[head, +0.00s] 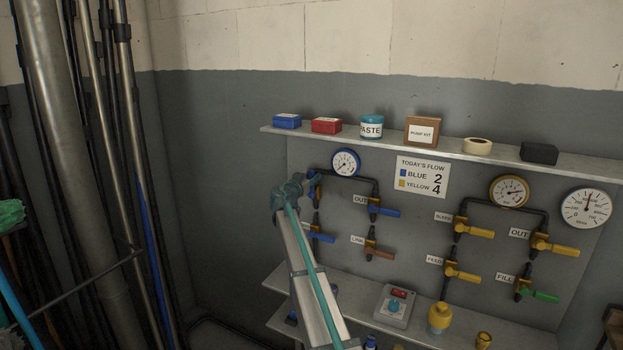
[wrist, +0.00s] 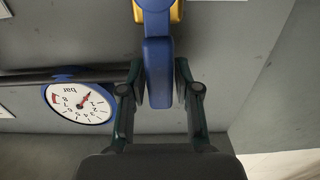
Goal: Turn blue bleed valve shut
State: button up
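The blue bleed valve handle (wrist: 158,70) hangs down from its yellow valve body (wrist: 176,12) in the wrist view, across the line of the nearby pipe. My gripper (wrist: 159,85) has one finger on each side of the handle. The fingers lie close against its edges, but I cannot tell whether they press on it. In the head view my gripper (head: 310,184) reaches the top left of the blue pipe loop and hides most of this valve. The blue-rimmed gauge (head: 345,163) is just to its right and shows upside down in the wrist view (wrist: 79,102).
Other blue handles (head: 385,211) (head: 322,237) and a brown one (head: 380,252) sit close by. The yellow-gauge valve group (head: 480,233) is at right. A shelf (head: 455,153) with boxes and tins runs above. A lower shelf (head: 460,335) holds a switch box (head: 394,307).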

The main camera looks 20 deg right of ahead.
grip_shut()
